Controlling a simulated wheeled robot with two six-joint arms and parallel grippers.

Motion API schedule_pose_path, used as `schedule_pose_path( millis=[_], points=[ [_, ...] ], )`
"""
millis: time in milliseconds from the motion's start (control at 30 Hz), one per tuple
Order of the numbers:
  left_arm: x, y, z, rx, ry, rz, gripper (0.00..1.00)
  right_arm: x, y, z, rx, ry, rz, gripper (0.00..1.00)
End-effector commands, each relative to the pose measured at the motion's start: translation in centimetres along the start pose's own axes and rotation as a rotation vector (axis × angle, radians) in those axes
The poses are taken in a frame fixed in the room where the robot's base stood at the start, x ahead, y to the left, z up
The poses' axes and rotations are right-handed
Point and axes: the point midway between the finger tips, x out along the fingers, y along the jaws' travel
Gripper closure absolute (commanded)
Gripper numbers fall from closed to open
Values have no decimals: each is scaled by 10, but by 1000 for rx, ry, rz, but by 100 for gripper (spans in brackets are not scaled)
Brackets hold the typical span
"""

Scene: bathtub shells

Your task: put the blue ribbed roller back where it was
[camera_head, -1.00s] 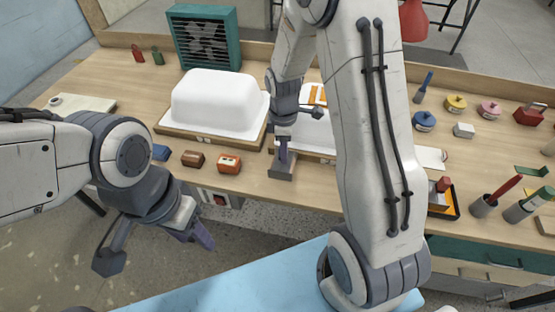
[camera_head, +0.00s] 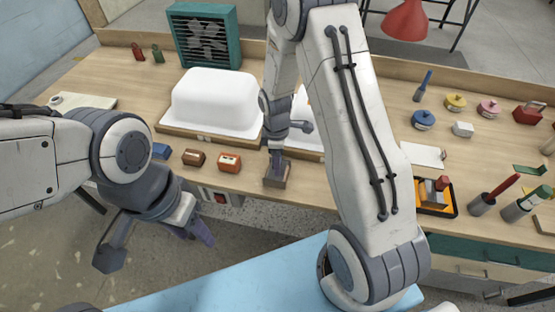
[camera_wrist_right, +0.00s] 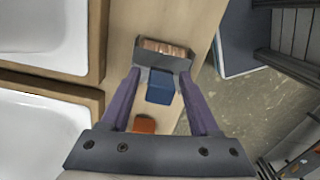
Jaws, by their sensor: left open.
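My right gripper (camera_head: 277,160) points down near the table's front edge. Its fingers are closed on a grey block (camera_head: 277,180). In the right wrist view this grey block (camera_wrist_right: 163,62) sits at the fingertips with a brown ribbed part (camera_wrist_right: 160,46) on it. A blue block (camera_wrist_right: 160,87) shows between the fingers; I cannot tell whether it touches them. Another blue block (camera_head: 160,151) lies at the left of the table front. I cannot tell which, if either, is the blue ribbed roller. My left gripper (camera_head: 202,233) is open and empty, off the table's front.
A brown block (camera_head: 193,158) and an orange block (camera_head: 229,162) lie along the front edge. A white tub shell (camera_head: 212,102) stands behind them on a wooden base. Blue (camera_head: 423,119), yellow (camera_head: 456,102) and pink (camera_head: 489,108) lidded pots stand at the right.

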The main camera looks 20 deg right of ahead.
Motion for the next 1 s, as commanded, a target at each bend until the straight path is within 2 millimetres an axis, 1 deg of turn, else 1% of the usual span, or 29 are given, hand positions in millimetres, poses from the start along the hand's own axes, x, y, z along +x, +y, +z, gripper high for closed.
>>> schedule_pose_path(
  millis=[267,367,433,567,800,900,1000],
  points=[
    [0,0,0,0,0,0,50,0,0,0,0,0,0,33],
    [-4,0,0,0,0,0,50,-5,0,0,0,0,0,33],
    [0,0,0,0,0,0,50,-11,1,0,0,1,3,33],
    [3,0,0,0,0,0,50,-34,2,0,-1,3,7,33],
    [9,-1,0,0,0,0,50,-86,1,-1,0,3,6,33],
    [11,-1,1,0,0,0,50,-103,1,0,0,2,5,33],
    [11,-1,1,0,0,0,50,-115,1,0,0,1,3,33]
  ],
)
